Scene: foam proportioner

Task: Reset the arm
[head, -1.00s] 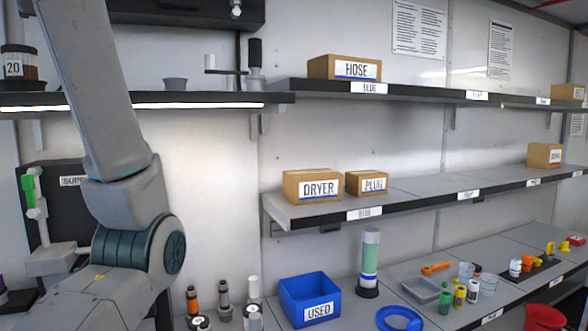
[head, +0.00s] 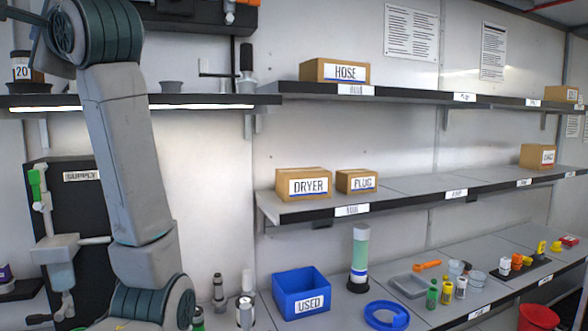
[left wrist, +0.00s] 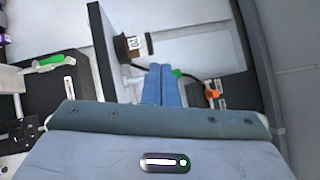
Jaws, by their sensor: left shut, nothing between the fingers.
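My left arm (head: 128,155) rises along the left side of the head view and bends at a joint near the top left corner. In the left wrist view my left gripper (left wrist: 160,85) has its two blue fingers together with nothing between them. Its fingertips point toward a shelf, which holds a jar (left wrist: 133,46). I cannot tell the distance between the fingertips and the shelf. My right gripper shows in neither view.
A shelf (head: 215,100) and a black supply panel (head: 85,190) with a green-handled valve (head: 36,183) stand near my left arm. To the right are a blue USED bin (head: 288,296), shelves with labelled boxes, and a bench with small bottles and a red bucket (head: 540,318).

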